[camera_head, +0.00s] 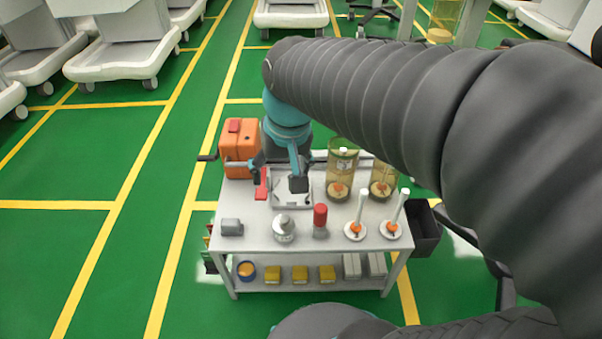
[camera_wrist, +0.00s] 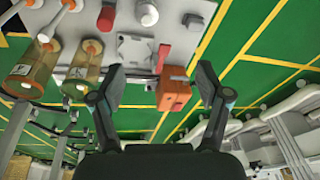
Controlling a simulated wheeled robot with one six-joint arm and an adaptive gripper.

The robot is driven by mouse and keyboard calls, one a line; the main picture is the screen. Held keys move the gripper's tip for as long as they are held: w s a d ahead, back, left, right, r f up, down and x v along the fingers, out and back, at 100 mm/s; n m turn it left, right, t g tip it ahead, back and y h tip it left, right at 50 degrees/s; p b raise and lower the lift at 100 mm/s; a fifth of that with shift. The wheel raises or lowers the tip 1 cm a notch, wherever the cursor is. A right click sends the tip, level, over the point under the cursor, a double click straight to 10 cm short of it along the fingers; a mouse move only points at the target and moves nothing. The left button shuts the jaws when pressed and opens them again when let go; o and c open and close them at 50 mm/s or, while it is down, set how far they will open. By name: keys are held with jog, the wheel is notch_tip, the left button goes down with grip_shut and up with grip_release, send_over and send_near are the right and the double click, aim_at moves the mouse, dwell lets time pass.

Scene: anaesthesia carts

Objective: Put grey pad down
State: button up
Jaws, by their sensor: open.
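A small grey block (camera_head: 231,227), the thing that looks most like the grey pad, lies on the front left of the white cart top (camera_head: 262,238). In the wrist view the grey block (camera_wrist: 192,21) is at the upper edge, apart from my fingers. My gripper (camera_head: 279,173) is over the back middle of the cart, above a pale square plate (camera_head: 291,203). In the wrist view my gripper (camera_wrist: 162,82) has its two dark fingers wide apart with nothing held between them. The plate (camera_wrist: 135,50) shows beyond the fingertips. My arm hides part of the cart's back.
An orange box (camera_head: 239,145) stands at the back left, beside a red piece (camera_head: 262,184). Two amber jars (camera_head: 342,180) stand back right. A silver item (camera_head: 283,230), a red-capped item (camera_head: 320,218) and two white-and-orange stands (camera_head: 356,229) line the front. Bare top lies between grey block and silver item.

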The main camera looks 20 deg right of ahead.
jog(key=s+d+n+t, duration=0.1)
jog(key=s+d+t, duration=0.2)
jog(key=s, duration=0.5)
jog(key=shift+s+h, duration=0.15)
jog(key=shift+h, duration=0.25)
jog(key=shift+c, duration=0.2)
dwell(0.6)
